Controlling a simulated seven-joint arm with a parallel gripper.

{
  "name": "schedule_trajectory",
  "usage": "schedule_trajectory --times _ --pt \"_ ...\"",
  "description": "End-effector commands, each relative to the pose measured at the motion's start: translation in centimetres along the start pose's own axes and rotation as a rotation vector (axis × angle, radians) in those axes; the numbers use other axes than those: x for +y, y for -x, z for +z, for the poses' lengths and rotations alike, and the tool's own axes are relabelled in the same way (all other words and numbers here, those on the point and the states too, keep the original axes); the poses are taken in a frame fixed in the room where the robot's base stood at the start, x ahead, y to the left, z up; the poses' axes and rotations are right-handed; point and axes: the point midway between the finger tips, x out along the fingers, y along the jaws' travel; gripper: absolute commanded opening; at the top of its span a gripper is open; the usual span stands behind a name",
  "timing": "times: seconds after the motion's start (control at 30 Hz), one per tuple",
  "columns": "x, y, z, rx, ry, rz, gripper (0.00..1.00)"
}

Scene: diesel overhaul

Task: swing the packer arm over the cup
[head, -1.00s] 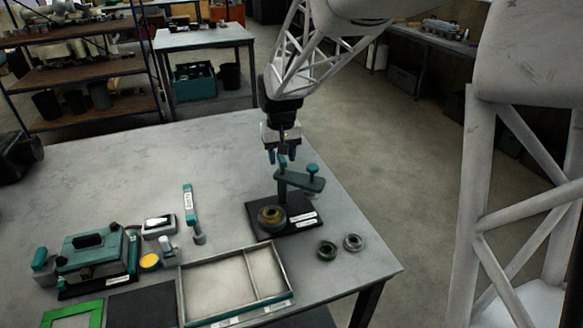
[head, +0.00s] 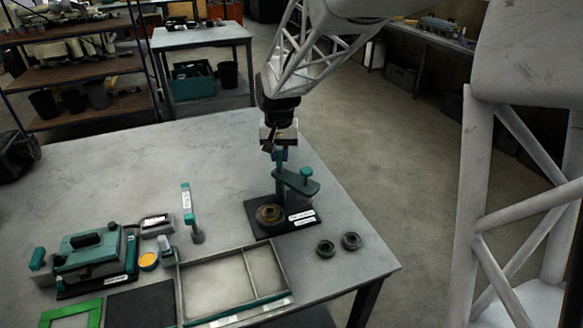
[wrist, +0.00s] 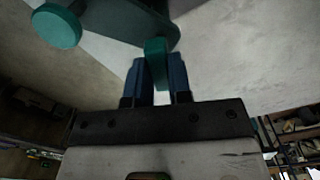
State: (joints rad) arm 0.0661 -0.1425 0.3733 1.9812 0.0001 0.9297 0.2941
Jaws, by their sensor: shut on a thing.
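The packer arm (head: 298,184) is a dark green bar on an upright post, with a teal knob (head: 306,174) at its free end. It points to the front right, beside the cup and not above it. The round brassy cup (head: 268,214) sits on the black base (head: 297,222), left of the arm. My gripper (head: 279,156) is above the post end of the packer arm. In the wrist view its blue fingers (wrist: 161,82) are shut on a teal peg (wrist: 157,60) on the arm (wrist: 130,18). The knob (wrist: 57,26) shows at upper left there.
Two dark rings (head: 338,245) lie right of the base near the table edge. A divided tray (head: 178,293) stands in front of it, and a small teal-topped upright tool (head: 190,212) stands to the left. The table's back left is clear.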

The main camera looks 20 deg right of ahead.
Motion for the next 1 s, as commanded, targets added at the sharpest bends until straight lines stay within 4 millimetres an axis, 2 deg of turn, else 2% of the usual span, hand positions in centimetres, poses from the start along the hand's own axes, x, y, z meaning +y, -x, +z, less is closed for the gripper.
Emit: schedule_trajectory --times 0.2,0.67,1.0 --pt "0.03 0.02 -0.01 0.000 -0.117 0.000 0.00" --pt "0.04 0.03 -0.02 0.000 -0.147 0.000 0.00" --pt "0.04 0.03 -0.02 0.001 -0.367 0.000 0.00"
